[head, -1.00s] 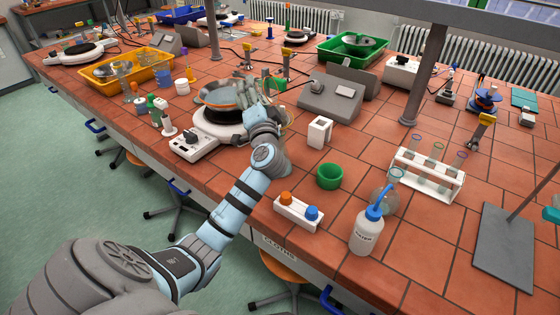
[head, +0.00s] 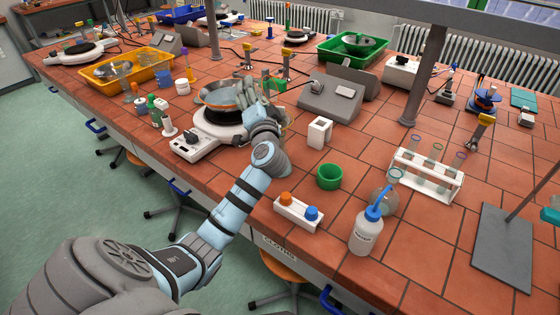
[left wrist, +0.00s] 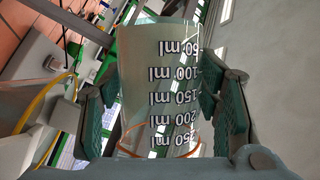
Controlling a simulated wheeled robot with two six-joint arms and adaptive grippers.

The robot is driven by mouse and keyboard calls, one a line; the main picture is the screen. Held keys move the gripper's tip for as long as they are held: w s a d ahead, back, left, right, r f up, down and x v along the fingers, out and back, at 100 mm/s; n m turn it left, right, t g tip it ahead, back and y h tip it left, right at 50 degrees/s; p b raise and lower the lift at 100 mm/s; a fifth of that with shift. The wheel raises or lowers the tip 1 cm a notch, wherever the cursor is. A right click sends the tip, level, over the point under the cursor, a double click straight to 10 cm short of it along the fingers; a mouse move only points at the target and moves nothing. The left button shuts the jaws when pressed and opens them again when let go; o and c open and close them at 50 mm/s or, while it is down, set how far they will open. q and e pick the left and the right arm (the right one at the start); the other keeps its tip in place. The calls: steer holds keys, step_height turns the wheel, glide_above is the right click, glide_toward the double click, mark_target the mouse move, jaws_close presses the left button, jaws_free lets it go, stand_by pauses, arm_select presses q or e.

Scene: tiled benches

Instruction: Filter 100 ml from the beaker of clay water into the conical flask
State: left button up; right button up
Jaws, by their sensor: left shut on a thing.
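My left gripper (head: 250,98) is shut on a clear graduated beaker (left wrist: 160,75). In the left wrist view the beaker stands between the two finger pads, with its ml marks upside down. It looks pale grey-green; the liquid level is hard to tell. In the head view the gripper is just right of the hot plate (head: 212,140) and partly hides it, and the beaker is hard to make out. A clear glass flask (head: 388,199) stands behind the wash bottle (head: 366,234), which partly hides it. I cannot make out a funnel or filter paper. My right gripper is not in view.
A green cup (head: 329,177), a white block with orange and blue caps (head: 298,212) and a test tube rack (head: 428,178) stand to the right. A grey pole (head: 424,80) rises behind. Bare tiles lie right of the wash bottle.

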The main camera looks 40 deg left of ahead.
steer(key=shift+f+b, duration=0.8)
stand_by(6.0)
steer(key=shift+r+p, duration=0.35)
